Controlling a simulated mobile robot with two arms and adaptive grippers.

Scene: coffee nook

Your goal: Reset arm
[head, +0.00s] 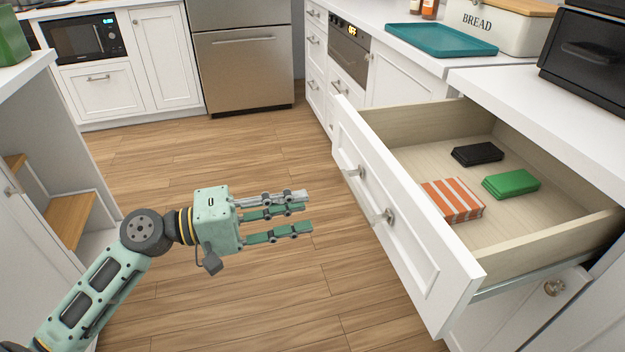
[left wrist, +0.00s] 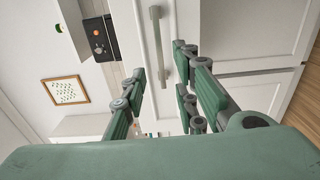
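My left gripper (head: 306,213) is in mid-air over the wooden floor, left of the open drawer, with its fingers pointing right toward the drawer front. Its green and grey fingers are apart with nothing between them. In the left wrist view the fingers (left wrist: 160,72) also stand apart and empty, with a white cabinet front and a long handle beyond them. My left arm reaches in from the lower left of the head view. My right gripper is not in view.
An open white drawer (head: 408,212) juts out at right. It holds an orange-striped item (head: 455,200), a green item (head: 511,184) and a black item (head: 477,154). A teal tray (head: 441,39) and a bread box (head: 490,28) stand on the counter. The floor (head: 240,150) is clear.

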